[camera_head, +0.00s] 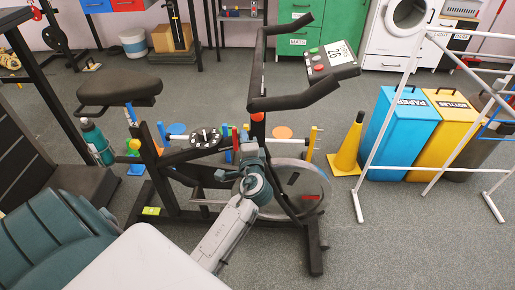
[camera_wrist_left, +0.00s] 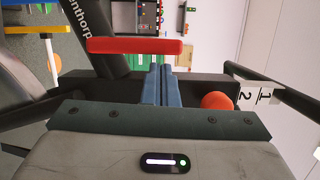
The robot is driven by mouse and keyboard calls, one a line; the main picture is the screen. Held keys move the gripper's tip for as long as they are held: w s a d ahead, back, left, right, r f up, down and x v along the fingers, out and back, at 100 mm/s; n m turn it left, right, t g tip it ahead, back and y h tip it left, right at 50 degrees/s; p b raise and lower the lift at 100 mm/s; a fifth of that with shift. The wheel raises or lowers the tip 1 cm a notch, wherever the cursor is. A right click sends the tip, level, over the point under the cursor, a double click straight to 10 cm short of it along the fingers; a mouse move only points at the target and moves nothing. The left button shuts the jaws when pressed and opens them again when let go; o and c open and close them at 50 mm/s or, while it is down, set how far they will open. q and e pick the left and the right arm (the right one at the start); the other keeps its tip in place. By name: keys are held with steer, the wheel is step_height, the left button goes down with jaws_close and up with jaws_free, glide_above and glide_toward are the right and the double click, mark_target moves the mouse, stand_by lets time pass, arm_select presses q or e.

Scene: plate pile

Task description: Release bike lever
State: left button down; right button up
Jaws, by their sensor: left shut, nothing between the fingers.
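The exercise bike (camera_head: 170,200) stands in the middle of the head view, with a black saddle (camera_head: 120,90) and handlebar. A red lever (camera_wrist_left: 135,47) lies crosswise in the left wrist view, beside the bike's black frame tube. It shows as a small red upright piece in the head view (camera_head: 235,138). My left gripper (camera_wrist_left: 160,69) is shut and empty, its blue fingers side by side just at the lever's lower edge. I cannot tell whether they touch it. In the head view, the left gripper (camera_head: 246,138) is by the bike's front post. My right gripper is not in view.
An orange-red knob (camera_wrist_left: 217,100) sits close right of my fingers. The front post carries a display (camera_head: 330,60). A yellow cone (camera_head: 348,148), a blue bin (camera_head: 400,130) and a white rack (camera_head: 375,150) stand to the right. Floor at front right is clear.

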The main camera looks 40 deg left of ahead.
arm_select(q)
steer(key=shift+s+a+r+n, duration=0.15)
steer(key=shift+a+n, duration=0.1)
steer(key=shift+n, duration=0.15)
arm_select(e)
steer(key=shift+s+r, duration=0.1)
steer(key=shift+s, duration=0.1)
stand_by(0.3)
